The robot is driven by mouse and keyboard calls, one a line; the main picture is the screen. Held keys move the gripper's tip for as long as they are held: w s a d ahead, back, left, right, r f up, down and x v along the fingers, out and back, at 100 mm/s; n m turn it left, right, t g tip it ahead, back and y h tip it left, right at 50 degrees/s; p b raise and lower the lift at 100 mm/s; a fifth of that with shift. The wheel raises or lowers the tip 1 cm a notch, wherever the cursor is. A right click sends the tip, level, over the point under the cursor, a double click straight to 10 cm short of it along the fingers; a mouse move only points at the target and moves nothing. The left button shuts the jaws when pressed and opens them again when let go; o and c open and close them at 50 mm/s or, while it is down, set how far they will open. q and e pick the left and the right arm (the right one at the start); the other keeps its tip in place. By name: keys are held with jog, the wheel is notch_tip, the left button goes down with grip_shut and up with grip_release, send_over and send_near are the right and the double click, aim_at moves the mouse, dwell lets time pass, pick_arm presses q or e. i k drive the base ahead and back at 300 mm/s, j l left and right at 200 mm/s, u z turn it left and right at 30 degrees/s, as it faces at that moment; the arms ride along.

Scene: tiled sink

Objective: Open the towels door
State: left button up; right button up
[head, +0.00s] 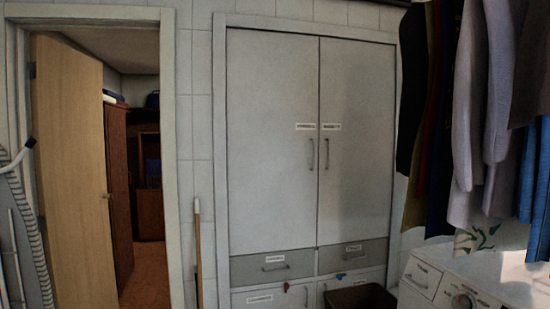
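A tall white built-in cupboard has two upper doors, a left door (270,180) and a right door (360,180). Both are shut. Each has a vertical handle by the middle seam, the left handle (312,154) and the right handle (327,154). Above the handles are small labels, a left label (304,126) and a right label (332,126), too blurred to read, so I cannot tell which door is the towels one. Labelled drawers below, such as a grey left drawer (290,267) and a grey right drawer (340,256), are shut. Neither of my grippers is in view.
A wooden room door (75,170) stands open at the left. A broom-like stick (198,250) leans beside the cupboard. A dark bin (360,297) stands before the lower right drawers. Clothes (475,110) hang at the right above a white washing machine (440,285).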

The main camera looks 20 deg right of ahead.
aim_at(273, 105)
jog(key=i+l+z, duration=0.25)
jog(key=i, duration=0.25)
jog(key=i+l+z, duration=0.25)
jog(key=i, duration=0.3)
